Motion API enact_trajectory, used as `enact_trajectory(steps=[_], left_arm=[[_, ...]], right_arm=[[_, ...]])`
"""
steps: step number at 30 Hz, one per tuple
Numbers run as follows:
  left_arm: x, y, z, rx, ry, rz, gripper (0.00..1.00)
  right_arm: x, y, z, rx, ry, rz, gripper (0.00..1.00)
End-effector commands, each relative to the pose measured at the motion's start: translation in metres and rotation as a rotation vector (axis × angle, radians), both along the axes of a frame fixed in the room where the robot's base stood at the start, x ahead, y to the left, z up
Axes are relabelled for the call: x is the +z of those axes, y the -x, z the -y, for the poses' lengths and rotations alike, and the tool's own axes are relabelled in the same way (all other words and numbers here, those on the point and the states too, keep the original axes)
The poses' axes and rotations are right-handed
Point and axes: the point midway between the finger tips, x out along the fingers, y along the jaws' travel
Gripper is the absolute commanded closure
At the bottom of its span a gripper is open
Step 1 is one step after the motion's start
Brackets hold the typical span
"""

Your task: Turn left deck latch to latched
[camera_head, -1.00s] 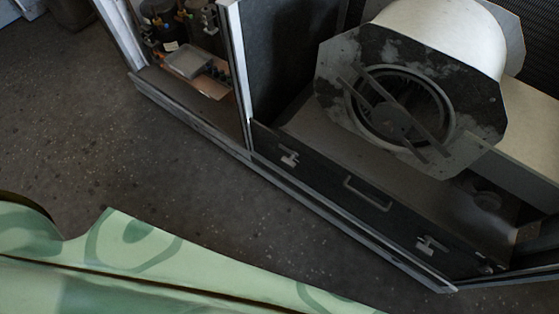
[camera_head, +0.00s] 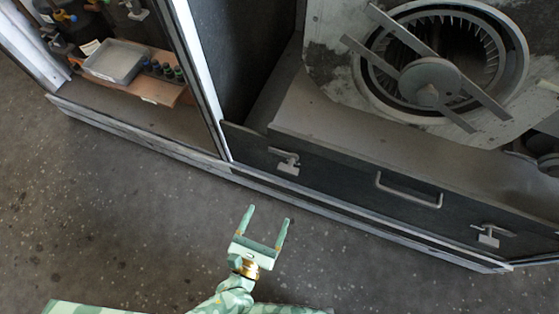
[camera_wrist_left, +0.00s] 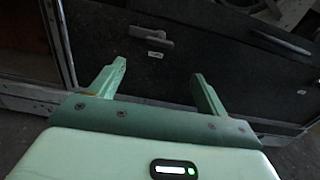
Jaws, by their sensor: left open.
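The left deck latch (camera_head: 287,161) is a small pale metal handle on the dark front panel (camera_head: 340,184) of the blower housing. It also shows in the left wrist view (camera_wrist_left: 150,36), lying roughly level across the panel, ahead of and between the fingers. My left gripper (camera_head: 267,214) is green, open and empty. It is over the floor in front of the panel, below and a little left of the latch in the head view, and apart from it. My right gripper is not in view.
A bar handle (camera_head: 408,190) sits mid-panel, with a second latch (camera_head: 490,235) to its right. The blower (camera_head: 430,75) stands behind the panel. A frame post (camera_head: 196,75) and an open bay with a grey tray (camera_head: 115,62) are at left. The floor in front is clear.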

Motion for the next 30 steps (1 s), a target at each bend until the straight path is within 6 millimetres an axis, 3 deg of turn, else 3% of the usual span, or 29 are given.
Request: enact_trajectory(steps=[10, 18, 24, 30], left_arm=[[-0.002, -0.074, 0.024, 0.001, -0.003, -0.001, 0.24], [-0.002, -0.129, 0.041, 0.0, -0.005, -0.003, 0.24], [-0.001, -0.146, 0.047, -0.001, -0.007, -0.002, 0.24], [0.001, -0.149, 0.048, -0.001, -0.008, -0.001, 0.24]], right_arm=[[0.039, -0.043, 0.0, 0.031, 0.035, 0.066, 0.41], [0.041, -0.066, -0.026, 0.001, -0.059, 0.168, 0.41], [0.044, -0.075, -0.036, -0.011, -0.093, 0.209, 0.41], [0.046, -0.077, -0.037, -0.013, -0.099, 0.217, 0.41]])
